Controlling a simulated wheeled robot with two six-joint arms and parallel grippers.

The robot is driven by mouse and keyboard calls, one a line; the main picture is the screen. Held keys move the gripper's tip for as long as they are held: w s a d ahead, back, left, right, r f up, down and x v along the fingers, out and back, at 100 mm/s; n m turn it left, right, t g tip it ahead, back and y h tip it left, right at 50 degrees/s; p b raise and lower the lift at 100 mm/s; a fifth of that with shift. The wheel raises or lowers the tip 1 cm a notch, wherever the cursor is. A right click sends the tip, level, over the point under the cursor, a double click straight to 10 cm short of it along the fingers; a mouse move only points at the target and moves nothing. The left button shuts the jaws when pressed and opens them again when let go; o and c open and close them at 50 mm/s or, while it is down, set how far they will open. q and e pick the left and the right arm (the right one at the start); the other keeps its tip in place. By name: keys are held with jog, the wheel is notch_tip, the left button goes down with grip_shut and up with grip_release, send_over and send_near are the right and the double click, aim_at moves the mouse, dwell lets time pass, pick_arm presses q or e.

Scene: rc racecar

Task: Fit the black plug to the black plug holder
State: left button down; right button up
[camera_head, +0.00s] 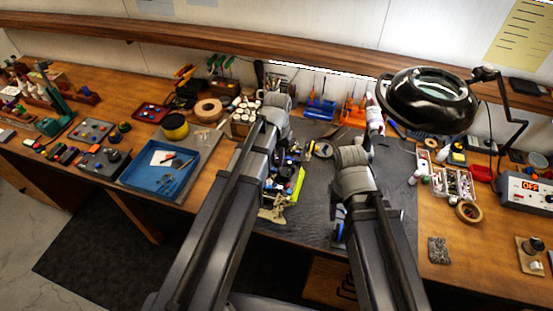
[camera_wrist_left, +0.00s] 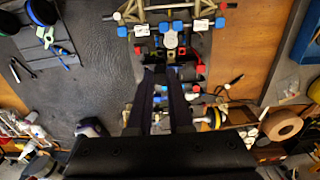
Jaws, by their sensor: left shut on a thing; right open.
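In the left wrist view my left gripper (camera_wrist_left: 164,76) reaches over the partly built car chassis (camera_wrist_left: 170,42). Its dark fingers are shut on a small dark piece, which looks like the black plug, mostly hidden between the tips. The black plug holder is not distinct among the chassis parts there; I cannot tell whether plug and holder touch. In the head view the chassis (camera_head: 272,208) shows beside my left arm, which hides its left part and my left gripper. My right arm's wrist stands right of the chassis, and its fingers are hidden behind it.
The chassis lies on a dark mat (camera_head: 400,205). Wheels with blue and green rims (camera_wrist_left: 42,11) lie beside it. A blue tray (camera_head: 142,176) is at left, a parts box (camera_head: 458,184) at right. A magnifier lamp (camera_head: 428,98) overhangs the back right.

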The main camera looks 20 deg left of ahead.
aim_at(277, 166)
pick_arm(q)
jog(key=shift+w+d+f, duration=0.1)
jog(key=shift+w+d, duration=0.1)
jog(key=shift+d, duration=0.05)
jog(key=shift+s+a+f, duration=0.1)
jog(key=shift+s+a, duration=0.2)
jog(key=shift+a, duration=0.05)
jog(key=shift+f+b, duration=0.2)
jog(key=shift+b, duration=0.25)
jog(key=shift+w+d+f+b, duration=0.1)
jog(key=shift+d+f+b, duration=0.05)
jog(key=shift+f+b, duration=0.5)
notch_tip(277, 166, down, 2)
jog(key=shift+f+b, duration=0.15)
jog(key=shift+b, duration=1)
jog(key=shift+f+b, duration=0.65)
jog(key=shift+f, duration=0.05)
jog(key=shift+f+b, duration=1.2)
jog(key=c, duration=0.8)
grip_release()
jog(key=shift+r, duration=0.1)
jog(key=shift+o, duration=0.2)
